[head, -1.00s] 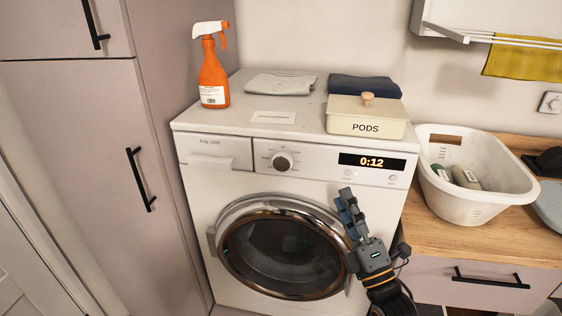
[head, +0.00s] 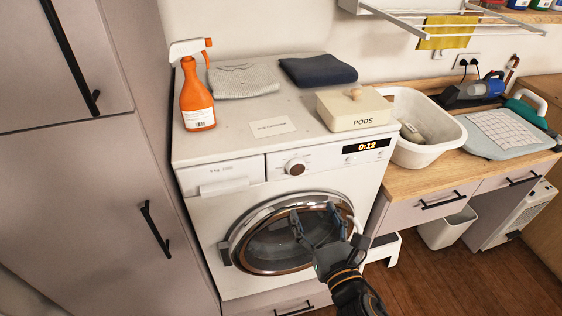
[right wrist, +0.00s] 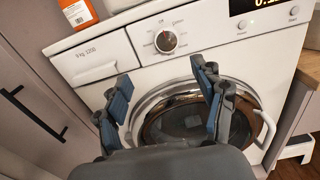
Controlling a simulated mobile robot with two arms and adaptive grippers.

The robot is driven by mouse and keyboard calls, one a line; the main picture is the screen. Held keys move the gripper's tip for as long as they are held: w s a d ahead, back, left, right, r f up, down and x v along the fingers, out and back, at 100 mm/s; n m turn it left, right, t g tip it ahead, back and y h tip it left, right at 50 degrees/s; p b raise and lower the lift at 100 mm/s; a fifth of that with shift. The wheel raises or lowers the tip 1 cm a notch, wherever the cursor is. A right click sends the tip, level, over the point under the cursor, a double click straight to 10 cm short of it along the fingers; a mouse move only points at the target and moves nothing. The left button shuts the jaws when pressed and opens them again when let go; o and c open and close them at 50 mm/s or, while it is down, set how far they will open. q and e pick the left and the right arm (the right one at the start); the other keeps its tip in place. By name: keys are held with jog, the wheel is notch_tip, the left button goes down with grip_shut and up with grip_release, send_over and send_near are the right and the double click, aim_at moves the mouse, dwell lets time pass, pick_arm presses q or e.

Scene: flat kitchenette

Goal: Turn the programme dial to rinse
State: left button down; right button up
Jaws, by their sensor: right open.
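The programme dial (head: 295,167) is a round silver knob on the front panel of the white washing machine (head: 215,230), between the drawer and the display (head: 367,146) reading 0:12. In the right wrist view the dial (right wrist: 166,41) shows a small red mark, with printed labels around it too small to read surely. My right gripper (head: 315,213) is open and empty in front of the round door, below the dial and apart from it. In the right wrist view its two fingers (right wrist: 162,88) are spread, with the dial beyond them. My left gripper is not in view.
An orange spray bottle (head: 197,95), folded cloths (head: 318,70), a card (head: 272,126) and a PODS box (head: 352,112) stand on the machine. A tall cabinet (head: 95,190) borders it left. A white basket (head: 440,143) sits on the counter at right.

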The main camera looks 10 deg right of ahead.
jog(key=p, duration=0.2)
send_near(298, 169)
jog(key=w, duration=0.2)
jog(key=w+p, duration=0.1)
jog(key=w, duration=0.2)
jog(key=w+p, duration=0.1)
jog(key=w, duration=0.1)
jog(key=shift+w+a+r, duration=0.2)
jog(key=shift+a, duration=0.15)
jog(key=shift+w+f, duration=0.1)
jog(key=shift+w, duration=0.35)
jog(key=c, duration=1.1)
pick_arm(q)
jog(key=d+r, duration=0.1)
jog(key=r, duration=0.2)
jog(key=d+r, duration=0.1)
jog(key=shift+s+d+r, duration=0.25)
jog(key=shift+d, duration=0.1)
pick_arm(e)
jog(key=shift+c, duration=0.2)
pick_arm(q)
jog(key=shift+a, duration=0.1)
pick_arm(e)
jog(key=shift+m, duration=0.4)
